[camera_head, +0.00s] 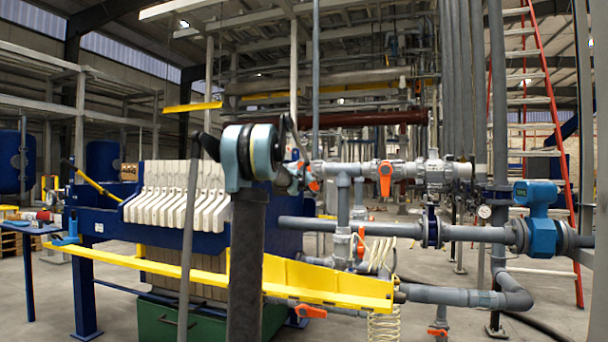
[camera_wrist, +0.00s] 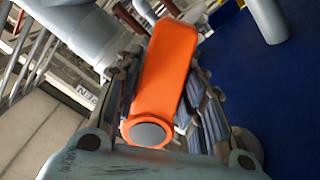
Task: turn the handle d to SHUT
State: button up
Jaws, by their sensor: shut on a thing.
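An orange valve handle (camera_wrist: 165,70) with a grey round cap at its near end lies between the two fingers of my gripper (camera_wrist: 168,98) in the wrist view. My gripper is shut on it, with one finger along each side. In the head view my gripper (camera_head: 298,176) is at the left end of the grey horizontal pipe, and small orange parts of the handle (camera_head: 314,186) show beside it. My arm hides much of the valve there. I cannot read a letter or a SHUT mark by the handle.
Another orange handle (camera_head: 385,178) hangs on the same pipe to the right, and one (camera_head: 361,242) is lower down. A yellow rail (camera_head: 330,287) runs below my arm. The filter press with white plates (camera_head: 175,192) stands to the left. A blue flowmeter (camera_head: 541,218) is at right.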

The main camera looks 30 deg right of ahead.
jog(key=m, duration=0.1)
jog(key=w+a+m, duration=0.1)
jog(key=m, duration=0.1)
jog(key=shift+w+a+f+m, duration=0.2)
jog(key=shift+w+f+m, duration=0.1)
jog(key=shift+f, duration=0.1)
jog(key=shift+w+a+f+m, duration=0.1)
jog(key=shift+w+a+m, duration=0.3)
jog(key=shift+m, duration=0.55)
jog(key=shift+w+a+m, duration=0.25)
jog(key=shift+w+m, duration=0.1)
jog(key=shift+m, duration=0.6)
jog(key=o, duration=1.2)
jog(key=shift+w, duration=0.1)
jog(key=shift+v, duration=3.55)
jog(key=shift+s+d, duration=0.1)
jog(key=shift+s, duration=0.1)
